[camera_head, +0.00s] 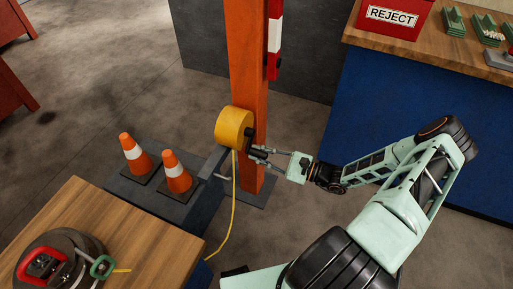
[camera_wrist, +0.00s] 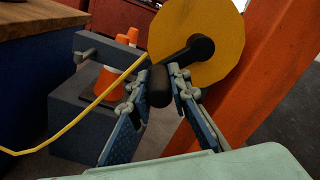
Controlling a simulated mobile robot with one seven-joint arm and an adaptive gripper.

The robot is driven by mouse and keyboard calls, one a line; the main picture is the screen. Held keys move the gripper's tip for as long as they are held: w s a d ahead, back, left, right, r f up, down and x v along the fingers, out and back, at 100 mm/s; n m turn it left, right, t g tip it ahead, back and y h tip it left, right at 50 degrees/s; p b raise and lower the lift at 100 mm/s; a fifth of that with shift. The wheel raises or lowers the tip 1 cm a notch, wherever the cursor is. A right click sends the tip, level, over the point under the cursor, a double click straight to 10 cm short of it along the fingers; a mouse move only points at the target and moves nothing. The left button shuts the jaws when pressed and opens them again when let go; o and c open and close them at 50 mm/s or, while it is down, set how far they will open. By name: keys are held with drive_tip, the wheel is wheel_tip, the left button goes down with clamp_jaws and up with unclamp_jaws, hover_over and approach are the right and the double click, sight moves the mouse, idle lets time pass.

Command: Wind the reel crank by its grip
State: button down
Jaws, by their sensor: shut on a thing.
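The yellow reel (camera_head: 231,128) is mounted on an orange post (camera_head: 244,60). It fills the top of the wrist view (camera_wrist: 222,40). A black crank arm (camera_wrist: 186,53) runs from the reel's hub down and left to a dark cylindrical grip (camera_wrist: 158,86). My gripper (camera_wrist: 160,88) has one finger on each side of the grip and is shut on it. In the head view my gripper (camera_head: 258,154) reaches the reel from the right, and the grip is mostly hidden by the fingers. A yellow cord (camera_head: 234,200) hangs from the reel and curves toward the floor.
A grey bracket (camera_head: 212,162) stands close to the reel's lower left. A wooden table (camera_head: 130,235) is at the front left, and a blue bench (camera_head: 420,120) with a red REJECT bin (camera_head: 392,17) is at the right.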

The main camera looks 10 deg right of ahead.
drive_tip(key=w+d+n+b, duration=0.2)
drive_tip(key=w+d+n, duration=0.3)
drive_tip(key=n, duration=1.2)
drive_tip(key=shift+w+r+b, duration=0.4)
drive_tip(key=shift+w+r, duration=0.05)
drive_tip(key=shift+w, duration=0.4)
drive_tip(key=c, duration=1.8)
unclamp_jaws()
drive_tip(key=v, duration=1.2)
